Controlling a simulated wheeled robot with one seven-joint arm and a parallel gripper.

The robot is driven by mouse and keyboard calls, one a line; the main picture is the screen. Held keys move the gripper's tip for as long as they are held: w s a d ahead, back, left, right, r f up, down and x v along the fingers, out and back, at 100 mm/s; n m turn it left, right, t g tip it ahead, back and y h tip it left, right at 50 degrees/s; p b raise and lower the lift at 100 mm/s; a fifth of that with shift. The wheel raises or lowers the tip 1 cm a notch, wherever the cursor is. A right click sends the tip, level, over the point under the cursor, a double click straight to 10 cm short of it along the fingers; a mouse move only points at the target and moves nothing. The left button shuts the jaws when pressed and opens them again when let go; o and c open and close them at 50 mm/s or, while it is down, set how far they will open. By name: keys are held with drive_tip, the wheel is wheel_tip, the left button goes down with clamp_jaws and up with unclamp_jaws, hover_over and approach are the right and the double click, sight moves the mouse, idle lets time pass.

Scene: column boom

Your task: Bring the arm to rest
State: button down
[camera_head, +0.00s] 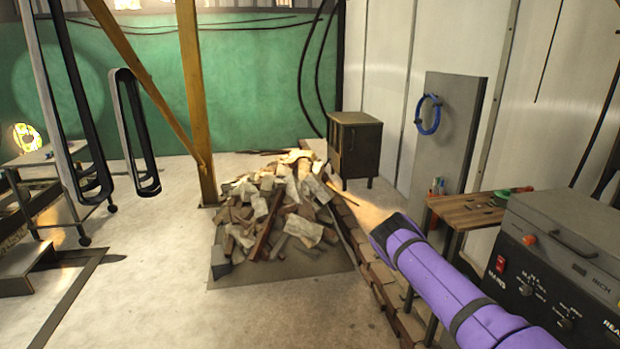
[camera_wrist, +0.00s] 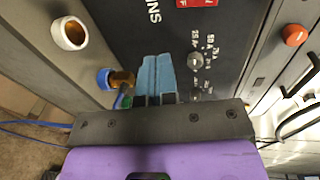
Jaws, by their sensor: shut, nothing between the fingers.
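My gripper (camera_wrist: 157,62) shows in the wrist view. Its two light-blue fingers are together, with nothing seen between them. They point at the dark front panel of a control box (camera_wrist: 125,35), over its small knobs and white lettering; I cannot tell the exact gap. The gripper itself does not show there.
The control box (camera_head: 560,255) stands close at the right, with a red switch (camera_head: 501,264). Beside it is a wooden table (camera_head: 465,212). A rubble heap (camera_head: 275,210), a dark cabinet (camera_head: 355,148) and a yellow post (camera_head: 195,100) stand farther off. Open floor lies left of the heap.

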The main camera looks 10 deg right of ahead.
drive_tip(key=s+a+r+m+g+y, duration=0.1)
drive_tip(key=s+a+r+m+y, duration=0.3)
drive_tip(key=r+m, duration=0.7)
drive_tip(key=s+a+r+m+y, duration=0.2)
drive_tip(key=s+a+r+m, duration=0.3)
drive_tip(key=r, duration=1.2)
drive_tip(key=s+a+r+m+g+y, duration=0.1)
drive_tip(key=s+a+r+m+y, duration=0.15)
drive_tip(key=a+r+m, duration=0.8)
drive_tip(key=s+a+r+m+t+y, duration=0.2)
drive_tip(key=s+a+r, duration=0.1)
drive_tip(key=s+r, duration=0.45)
drive_tip(key=s+a+r+m+t+y, duration=0.1)
drive_tip(key=s+a+r+y, duration=0.15)
drive_tip(key=s+r, duration=0.5)
drive_tip(key=s+a+r+m+t+y, duration=0.1)
drive_tip(key=s+a+m, duration=0.2)
drive_tip(key=s, duration=0.6)
drive_tip(key=s+a+r+m+t+y, duration=0.1)
drive_tip(key=s+a+r+m+t, duration=0.1)
drive_tip(key=s+a, duration=0.5)
drive_tip(key=shift+s+a+m+y, duration=0.35)
drive_tip(key=shift+s+m, duration=0.5)
drive_tip(key=shift+s, duration=0.35)
